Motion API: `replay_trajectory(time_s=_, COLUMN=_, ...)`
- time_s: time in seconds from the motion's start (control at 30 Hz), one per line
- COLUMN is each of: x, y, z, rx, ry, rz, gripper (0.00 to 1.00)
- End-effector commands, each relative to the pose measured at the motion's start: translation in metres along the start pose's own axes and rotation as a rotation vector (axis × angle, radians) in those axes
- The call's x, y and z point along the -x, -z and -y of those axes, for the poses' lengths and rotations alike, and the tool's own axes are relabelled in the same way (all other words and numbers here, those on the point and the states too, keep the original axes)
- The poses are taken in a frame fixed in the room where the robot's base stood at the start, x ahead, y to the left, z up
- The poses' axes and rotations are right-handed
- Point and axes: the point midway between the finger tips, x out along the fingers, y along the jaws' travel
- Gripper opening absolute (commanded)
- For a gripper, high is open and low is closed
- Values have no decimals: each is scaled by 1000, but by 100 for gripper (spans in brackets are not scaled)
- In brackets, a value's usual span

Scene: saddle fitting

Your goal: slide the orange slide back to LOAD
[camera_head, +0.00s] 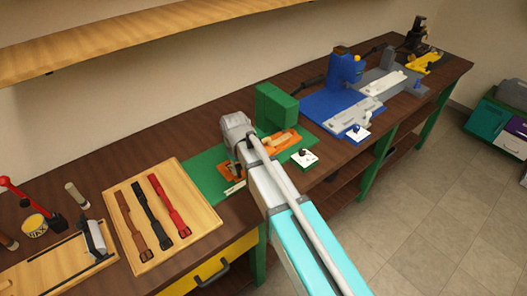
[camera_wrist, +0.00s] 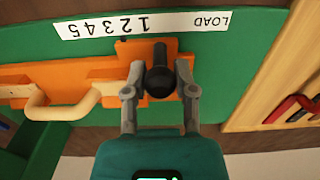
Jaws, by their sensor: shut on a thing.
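The orange slide (camera_wrist: 112,72) lies on the green base (camera_wrist: 215,48) in the wrist view, with a black knob (camera_wrist: 160,80) standing up from it. My gripper (camera_wrist: 160,78) is shut on this knob, one finger on each side. The white scale strip (camera_wrist: 100,25) appears upside down, with numbers 1 to 5 and the word LOAD at its right end. The slide's upper tab is beside the numbers near 1 and 2, left of LOAD. In the head view my gripper (camera_head: 238,155) is over the green station, and part of the orange slide (camera_head: 231,171) shows beside it.
A pale curved handle (camera_wrist: 50,105) is at the slide's left.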

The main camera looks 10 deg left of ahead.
Motion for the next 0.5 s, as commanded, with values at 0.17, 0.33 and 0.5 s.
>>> replay_trajectory(time_s=0.17, x=0, y=0, z=0, rx=-1, ry=-2, rz=1, gripper=9)
replay_trajectory(time_s=0.33, x=0, y=0, z=0, rx=-1, ry=-2, rz=1, gripper=9)
replay_trajectory(time_s=0.5, x=0, y=0, z=4, rx=0, ry=-3, rz=1, gripper=9)
